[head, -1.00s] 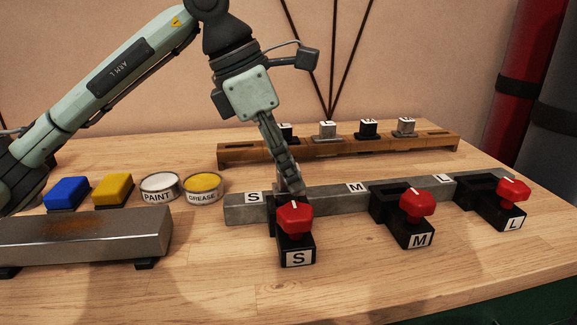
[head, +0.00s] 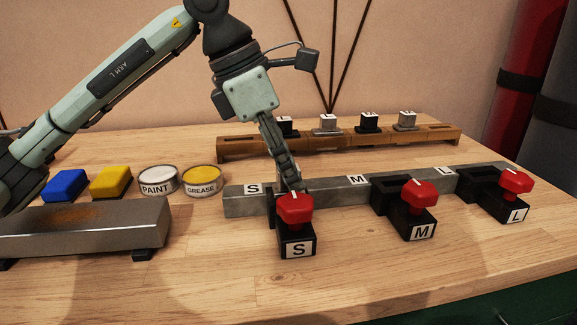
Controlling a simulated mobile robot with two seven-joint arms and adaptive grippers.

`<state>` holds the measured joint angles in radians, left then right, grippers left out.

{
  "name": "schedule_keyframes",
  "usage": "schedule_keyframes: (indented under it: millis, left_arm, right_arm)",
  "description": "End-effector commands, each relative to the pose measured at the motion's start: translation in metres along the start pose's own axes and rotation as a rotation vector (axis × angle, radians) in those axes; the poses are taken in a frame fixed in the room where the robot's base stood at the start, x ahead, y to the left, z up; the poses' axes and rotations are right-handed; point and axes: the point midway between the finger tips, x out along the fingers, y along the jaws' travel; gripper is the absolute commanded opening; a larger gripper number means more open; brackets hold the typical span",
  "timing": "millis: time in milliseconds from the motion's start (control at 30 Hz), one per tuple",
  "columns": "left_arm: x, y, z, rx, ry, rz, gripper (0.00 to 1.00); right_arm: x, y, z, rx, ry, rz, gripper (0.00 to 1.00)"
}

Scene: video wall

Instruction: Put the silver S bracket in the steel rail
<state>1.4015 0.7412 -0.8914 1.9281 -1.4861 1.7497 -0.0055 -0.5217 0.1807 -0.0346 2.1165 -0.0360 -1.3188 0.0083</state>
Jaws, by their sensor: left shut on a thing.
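The steel rail (head: 330,194) lies across the bench, with S, M and L labels along its top. A black clamp block marked S (head: 298,249) with a red knob (head: 295,208) stands at its S place. My left gripper (head: 291,186) points down at the rail's S place, just behind that knob. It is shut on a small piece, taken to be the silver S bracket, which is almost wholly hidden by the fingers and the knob. I cannot tell whether the piece is seated in the rail. My right gripper is not in view.
Clamp blocks marked M (head: 422,231) and L (head: 516,214) stand along the rail. A wooden rack (head: 240,150) behind holds several black and silver brackets. Paint (head: 157,188) and grease (head: 202,188) tins, blue and yellow blocks and a metal bar (head: 85,235) are at left. The front bench is clear.

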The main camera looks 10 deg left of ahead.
Motion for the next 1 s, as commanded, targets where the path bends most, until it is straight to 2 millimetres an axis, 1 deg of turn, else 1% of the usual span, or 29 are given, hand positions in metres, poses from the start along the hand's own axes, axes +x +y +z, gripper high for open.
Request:
schedule_keyframes:
  millis: [167, 200, 367, 567, 600, 733, 767, 1000]
  left_arm:
    - [-0.0008, 0.0001, 0.0004, 0.0, -0.001, 0.001, 0.0]
    - [-0.0008, 0.0001, 0.0004, 0.0, -0.001, 0.001, 0.27]
    - [-0.0007, 0.0001, 0.0003, 0.0, -0.001, 0.001, 0.47]
    - [-0.0005, 0.0, 0.0002, 0.0, 0.0, 0.0, 0.48]
    - [0.0, -0.0001, -0.0001, 0.0, 0.001, -0.001, 0.5]
    - [0.0, -0.0002, -0.0001, 0.0, 0.001, -0.001, 0.66]
    - [0.0, -0.0002, -0.0001, 0.0, 0.001, -0.001, 0.68]
    - [-0.0002, -0.0003, 0.0, 0.0, 0.0, -0.001, 0.68]
  right_arm:
    - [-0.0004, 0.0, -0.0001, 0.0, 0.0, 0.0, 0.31]
    - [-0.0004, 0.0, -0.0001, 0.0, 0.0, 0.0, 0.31]
    - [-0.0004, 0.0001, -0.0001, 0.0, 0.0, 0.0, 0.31]
    - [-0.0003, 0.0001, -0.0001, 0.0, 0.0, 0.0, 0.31]
    - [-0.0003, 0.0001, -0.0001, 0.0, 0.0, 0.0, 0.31]
    - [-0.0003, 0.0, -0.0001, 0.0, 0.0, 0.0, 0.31]
    - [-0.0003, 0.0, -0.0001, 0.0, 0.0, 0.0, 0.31]
    - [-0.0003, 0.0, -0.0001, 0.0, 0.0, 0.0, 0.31]
